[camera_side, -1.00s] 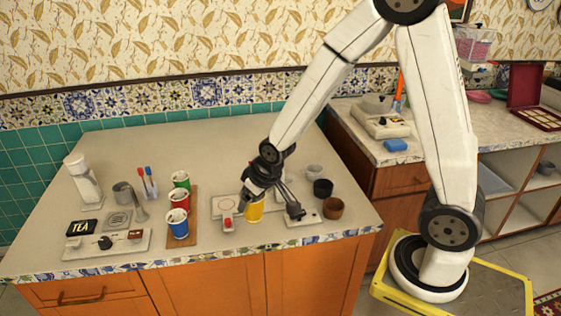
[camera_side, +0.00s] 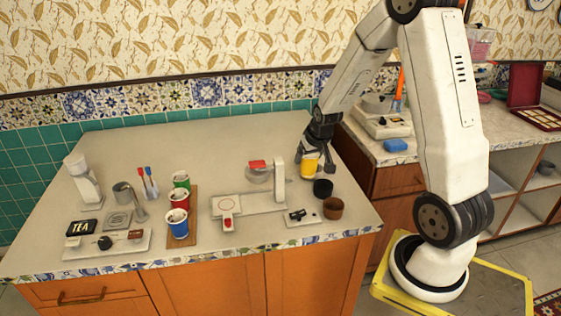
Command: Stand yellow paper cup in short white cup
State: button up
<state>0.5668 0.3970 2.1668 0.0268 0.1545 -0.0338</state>
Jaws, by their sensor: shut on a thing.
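The yellow paper cup (camera_side: 309,164) is upright at the counter's right side, in the grip of my gripper (camera_side: 318,160). My gripper reaches down from above and behind it, with its dark fingers at the cup's sides. The short white cup is mostly hidden at the same place. A little white (camera_side: 308,177) shows under the yellow cup's lower edge. I cannot tell whether the yellow cup is inside the white cup or just above it.
A black cup (camera_side: 323,188) and a brown cup (camera_side: 333,208) stand just in front. Green, red and blue cups (camera_side: 178,220) stand on a wooden board. The counter's back is clear.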

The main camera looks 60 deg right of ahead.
jog(key=s+d+m, duration=0.2)
jog(key=s+d, duration=0.3)
jog(key=d, duration=0.4)
jog(key=shift+m+g+h, duration=0.3)
jog(key=shift+h, duration=0.1)
jog(key=w+d+f, duration=0.8)
jog(key=w+f, duration=0.1)
jog(key=w, duration=0.1)
jog(key=shift+w+f, duration=0.15)
jog(key=shift+w, duration=0.15)
jog(key=shift+w+d+f, duration=0.15)
jog(key=shift+w+f, duration=0.1)
jog(key=shift+f, duration=1.6)
jog(key=shift+f, duration=0.3)
